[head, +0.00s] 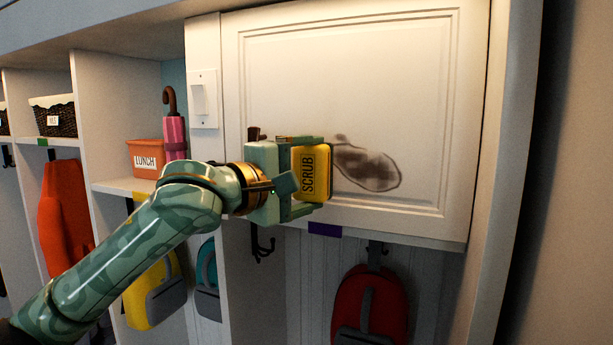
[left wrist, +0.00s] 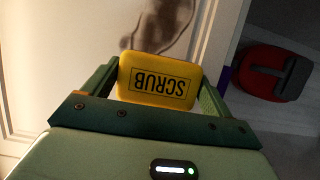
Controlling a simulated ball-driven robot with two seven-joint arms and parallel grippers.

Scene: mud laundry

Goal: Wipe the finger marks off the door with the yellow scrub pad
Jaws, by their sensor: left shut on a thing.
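The yellow scrub pad (head: 312,173), marked SCRUB, is held in my left gripper (head: 306,178), which is shut on it. The pad also shows between the fingers in the left wrist view (left wrist: 160,80). The white panelled door (head: 345,60) is behind the pad. Brown finger marks (head: 370,168) lie on the door's lower middle, just right of the pad; the pad and gripper hide part of the door there. The marks also show above the pad in the left wrist view (left wrist: 165,25). I cannot tell whether the pad touches the door. My right gripper is not in view.
A light switch (head: 203,98) is on the frame left of the door. Left are cubbies with an orange LUNCH bin (head: 144,158), a pink umbrella (head: 174,135) and a dark basket (head: 54,118). Below the door hang a red backpack (head: 370,305) and hooks (head: 262,245).

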